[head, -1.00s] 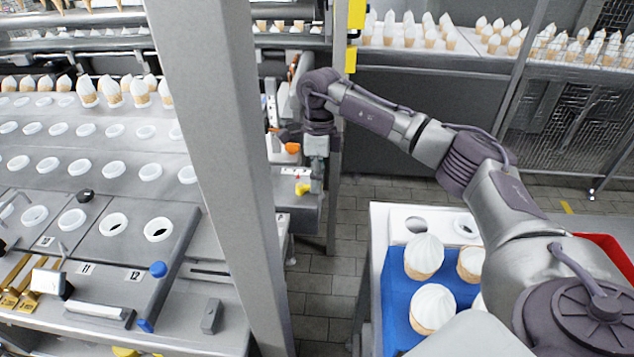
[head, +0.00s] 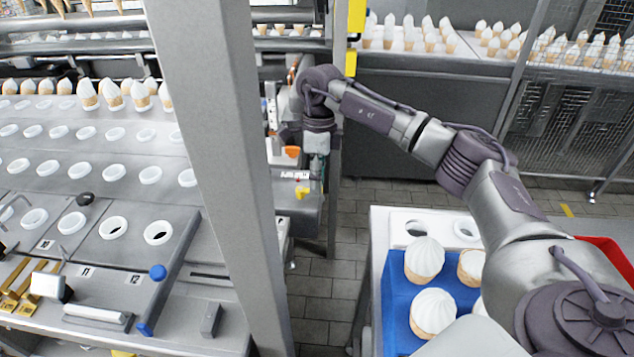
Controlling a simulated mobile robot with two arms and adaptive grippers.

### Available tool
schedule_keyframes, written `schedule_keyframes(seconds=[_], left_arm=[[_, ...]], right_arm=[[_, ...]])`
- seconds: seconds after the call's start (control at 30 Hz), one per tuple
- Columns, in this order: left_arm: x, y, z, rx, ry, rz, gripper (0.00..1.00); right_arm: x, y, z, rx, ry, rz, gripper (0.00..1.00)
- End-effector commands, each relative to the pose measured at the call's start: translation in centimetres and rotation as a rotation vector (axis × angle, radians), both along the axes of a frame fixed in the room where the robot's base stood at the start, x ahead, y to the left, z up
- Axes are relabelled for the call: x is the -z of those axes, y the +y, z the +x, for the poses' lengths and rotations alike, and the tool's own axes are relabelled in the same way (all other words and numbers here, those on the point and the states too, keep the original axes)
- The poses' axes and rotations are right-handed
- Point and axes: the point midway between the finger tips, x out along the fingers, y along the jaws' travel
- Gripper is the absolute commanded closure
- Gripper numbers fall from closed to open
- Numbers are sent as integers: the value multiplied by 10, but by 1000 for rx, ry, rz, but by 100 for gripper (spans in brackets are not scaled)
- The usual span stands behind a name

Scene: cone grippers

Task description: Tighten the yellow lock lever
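The yellow lock lever (head: 302,193) is a small yellow piece on the grey machine bracket behind the upright post. My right arm reaches in from the right, and its wrist hangs down beside the post. My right gripper (head: 317,172) points downward just above and to the right of the yellow lever. It is small and partly blended with the machine, so I cannot tell whether its fingers touch the lever or are open or shut. An orange knob (head: 292,152) sits above the lever. My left gripper is not in view.
A thick grey post (head: 222,150) stands left of the lever. A conveyor with white cone holders (head: 115,172) fills the left. A blue tray (head: 395,310) of cones is on the white cart at lower right. Tiled floor (head: 335,260) lies between.

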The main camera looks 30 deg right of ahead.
Motion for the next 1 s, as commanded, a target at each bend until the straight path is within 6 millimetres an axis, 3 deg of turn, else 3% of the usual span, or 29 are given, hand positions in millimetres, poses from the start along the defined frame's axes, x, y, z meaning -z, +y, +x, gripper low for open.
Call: schedule_keyframes(seconds=[0.3, 0.5, 1.0], left_arm=[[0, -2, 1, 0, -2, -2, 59], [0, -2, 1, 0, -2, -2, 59], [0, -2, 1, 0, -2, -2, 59]], right_arm=[[-67, -8, 11, 1, -4, 0, 61], [-96, -11, 15, 0, -2, 1, 61], [-106, -13, 16, 0, 0, 0, 61]])
